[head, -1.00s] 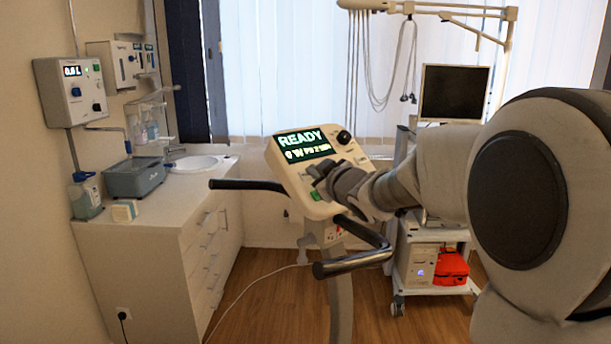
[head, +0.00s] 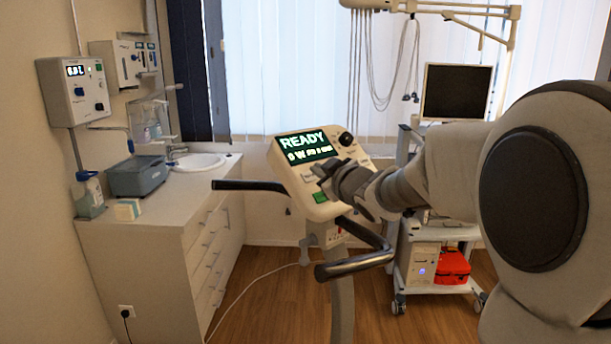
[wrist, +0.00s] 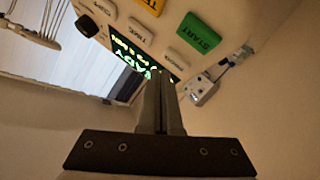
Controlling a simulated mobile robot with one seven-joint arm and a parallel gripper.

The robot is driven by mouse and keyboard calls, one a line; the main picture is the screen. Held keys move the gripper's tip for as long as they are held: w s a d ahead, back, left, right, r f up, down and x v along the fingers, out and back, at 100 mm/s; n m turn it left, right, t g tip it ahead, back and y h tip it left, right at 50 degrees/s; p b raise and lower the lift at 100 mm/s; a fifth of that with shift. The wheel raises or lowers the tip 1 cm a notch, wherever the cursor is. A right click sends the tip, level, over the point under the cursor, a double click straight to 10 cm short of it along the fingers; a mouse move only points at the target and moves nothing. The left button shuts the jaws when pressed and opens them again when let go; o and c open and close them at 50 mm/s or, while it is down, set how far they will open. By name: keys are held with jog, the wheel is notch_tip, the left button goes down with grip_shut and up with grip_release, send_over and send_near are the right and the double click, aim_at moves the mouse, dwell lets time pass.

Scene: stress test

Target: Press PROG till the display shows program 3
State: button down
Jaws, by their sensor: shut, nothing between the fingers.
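The console (head: 322,205) of the exercise machine stands at centre in the head view. Its display (head: 305,145) reads READY, with a smaller line starting "0 W"; the program number is too blurred to read. My gripper (head: 318,172) is shut and empty at the button area just below the display. In the wrist view, the closed fingers (wrist: 158,73) overlap the display (wrist: 145,65). A pale button (wrist: 174,59), its label hard to read, is close beside the tips. I cannot tell whether they touch it. The green START button (wrist: 199,32) and a pale TIME button (wrist: 140,29) are farther off.
A black knob (head: 345,138) sits at the console's upper right. Black handlebars (head: 350,265) reach out in front, below my arm. A counter with a sink (head: 198,161) is at left, and a cart with a monitor (head: 456,92) stands behind at right.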

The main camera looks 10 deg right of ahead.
jog(key=shift+s+d+r+p, duration=0.25)
jog(key=shift+s+r+p, duration=0.2)
jog(key=shift+r+p, duration=0.25)
jog(key=shift+s+d+r+p, duration=0.25)
jog(key=shift+s+r+p, duration=0.2)
jog(key=shift+r+p, duration=0.25)
jog(key=shift+s+d+r+p, duration=0.25)
jog(key=shift+s+r+p, duration=0.25)
jog(key=shift+p, duration=0.25)
jog(key=shift+r, duration=0.1)
jog(key=s+d+r+p, duration=0.2)
jog(key=s+r+p, duration=0.1)
jog(key=r+p, duration=0.2)
jog(key=shift+s+r+p, duration=0.25)
jog(key=shift+s+p, duration=0.1)
jog(key=shift+p, duration=0.25)
